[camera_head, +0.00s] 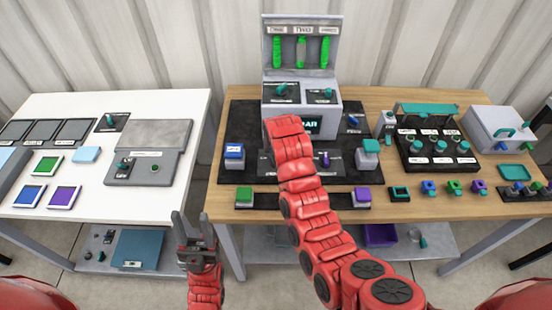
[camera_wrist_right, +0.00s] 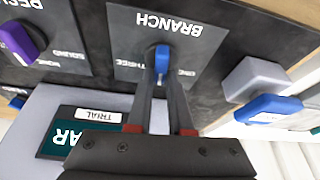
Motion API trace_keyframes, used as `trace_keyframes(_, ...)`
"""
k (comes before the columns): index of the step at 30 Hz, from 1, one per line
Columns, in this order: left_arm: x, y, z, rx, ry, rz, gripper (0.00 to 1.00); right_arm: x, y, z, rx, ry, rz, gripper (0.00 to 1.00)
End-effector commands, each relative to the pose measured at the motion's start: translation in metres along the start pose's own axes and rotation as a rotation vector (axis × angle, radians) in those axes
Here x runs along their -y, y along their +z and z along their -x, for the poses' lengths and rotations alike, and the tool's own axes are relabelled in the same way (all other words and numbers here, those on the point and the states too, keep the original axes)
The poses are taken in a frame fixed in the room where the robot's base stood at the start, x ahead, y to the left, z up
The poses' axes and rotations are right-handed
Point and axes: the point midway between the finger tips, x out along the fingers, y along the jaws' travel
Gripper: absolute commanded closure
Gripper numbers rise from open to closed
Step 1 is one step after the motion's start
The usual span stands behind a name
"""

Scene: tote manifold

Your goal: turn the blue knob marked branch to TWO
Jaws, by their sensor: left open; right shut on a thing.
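The blue knob (camera_wrist_right: 162,60) sits on a dark plate marked BRANCH (camera_wrist_right: 205,38), which shows upside down in the right wrist view. The labels THREE and part of ONE show on either side of it. The knob stands about upright in that picture; its far end and any TWO label are hidden by the fingers. My right gripper (camera_wrist_right: 162,78) is shut on the knob. In the head view my right arm hides the knob and the gripper. My left gripper (camera_head: 195,226) is open and empty, low in front of the gap between the tables.
A purple knob (camera_wrist_right: 18,40) on a neighbouring plate and a blue-topped grey block (camera_wrist_right: 262,85) flank the plate. A grey console with a TRIAL label (camera_wrist_right: 90,114) is close by the hand. A white table (camera_head: 190,112) stands left of the wooden table (camera_head: 375,97).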

Motion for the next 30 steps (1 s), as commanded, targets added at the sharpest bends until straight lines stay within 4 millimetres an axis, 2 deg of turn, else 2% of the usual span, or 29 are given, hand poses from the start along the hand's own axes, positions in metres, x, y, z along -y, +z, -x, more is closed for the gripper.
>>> trace_keyframes(1, -0.0003, 0.001, 0.0063, 0.0, 0.0, 0.0, 0.5, 0.0008, 0.0004, -0.0024, -0.002, 0.008, -0.018, 1.0)
trace_keyframes(6, -0.0006, 0.002, 0.0122, 0.0, 0.0, 0.0, 0.5, -0.0003, 0.0, -0.0015, -0.003, 0.03, -0.072, 1.0)
trace_keyframes(23, -0.0007, 0.0024, 0.0144, 0.0, 0.0, 0.0, 0.5, -0.0006, -0.0003, 0.0001, -0.001, 0.042, -0.102, 1.0)
trace_keyframes(24, -0.0007, 0.0024, 0.0143, 0.0, 0.0, 0.0, 0.5, -0.0007, -0.0002, 0.0001, -0.001, 0.042, -0.102, 0.8)
trace_keyframes(29, -0.0007, 0.0024, 0.0144, 0.0, 0.0, 0.0, 0.5, -0.0007, -0.0002, 0.0001, -0.001, 0.042, -0.102, 0.51)
trace_keyframes(30, -0.0007, 0.0024, 0.0144, 0.0, 0.0, 0.0, 0.5, -0.0007, -0.0002, 0.0001, -0.001, 0.042, -0.102, 0.51)
